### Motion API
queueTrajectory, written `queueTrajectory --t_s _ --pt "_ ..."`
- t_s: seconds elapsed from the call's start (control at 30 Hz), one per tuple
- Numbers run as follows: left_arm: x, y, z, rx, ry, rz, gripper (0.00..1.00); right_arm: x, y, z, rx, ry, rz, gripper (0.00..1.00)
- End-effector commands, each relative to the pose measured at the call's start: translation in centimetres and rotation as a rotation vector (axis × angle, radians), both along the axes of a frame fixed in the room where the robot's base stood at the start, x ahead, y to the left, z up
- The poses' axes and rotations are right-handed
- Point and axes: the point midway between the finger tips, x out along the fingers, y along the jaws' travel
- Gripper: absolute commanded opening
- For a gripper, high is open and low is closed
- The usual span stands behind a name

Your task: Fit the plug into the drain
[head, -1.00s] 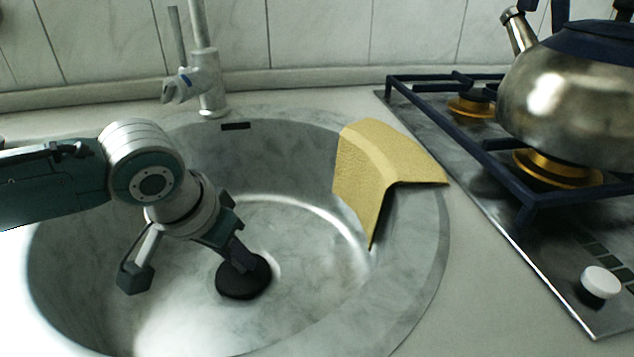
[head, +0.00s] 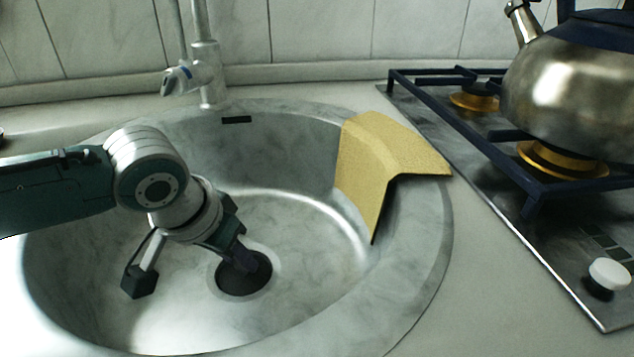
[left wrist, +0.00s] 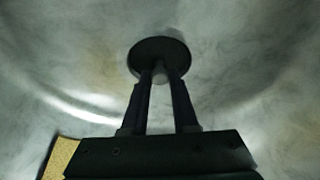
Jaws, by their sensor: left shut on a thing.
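The dark round plug (head: 238,284) is at the drain (head: 211,281) in the sink floor, inside the drain's thin metal ring. It looks level, but I cannot tell how deep it sits. My left gripper (head: 243,262) reaches down from the left and is shut on the plug's knob. In the left wrist view the plug (left wrist: 158,47) is a dark disc beyond the two fingers (left wrist: 160,80), with the pale knob between their tips. The fingers hide part of the plug and drain. My right gripper is in neither view.
The round steel sink (head: 310,235) surrounds the arm. A yellow cloth (head: 375,160) hangs over its right rim. The tap (head: 205,75) stands behind. A hob (head: 560,235) with a kettle (head: 575,95) is at the right. The sink floor right of the plug is clear.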

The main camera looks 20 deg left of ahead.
Motion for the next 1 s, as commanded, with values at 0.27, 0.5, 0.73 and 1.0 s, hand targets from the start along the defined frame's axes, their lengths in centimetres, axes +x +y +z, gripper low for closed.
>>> queueTrajectory --t_s 0.27,0.5,0.73,1.0 --pt "0.0 0.0 -0.2 0.000 0.000 0.000 0.00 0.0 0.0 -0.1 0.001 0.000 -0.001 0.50" --pt "0.0 0.0 -0.9 0.000 0.001 0.000 0.00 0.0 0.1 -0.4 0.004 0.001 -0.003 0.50" --pt "0.0 0.0 -1.2 0.000 0.001 0.000 0.00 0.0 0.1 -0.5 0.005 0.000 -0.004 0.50" --pt "0.0 0.0 -1.2 0.000 0.000 0.000 0.43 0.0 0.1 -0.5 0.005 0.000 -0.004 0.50"
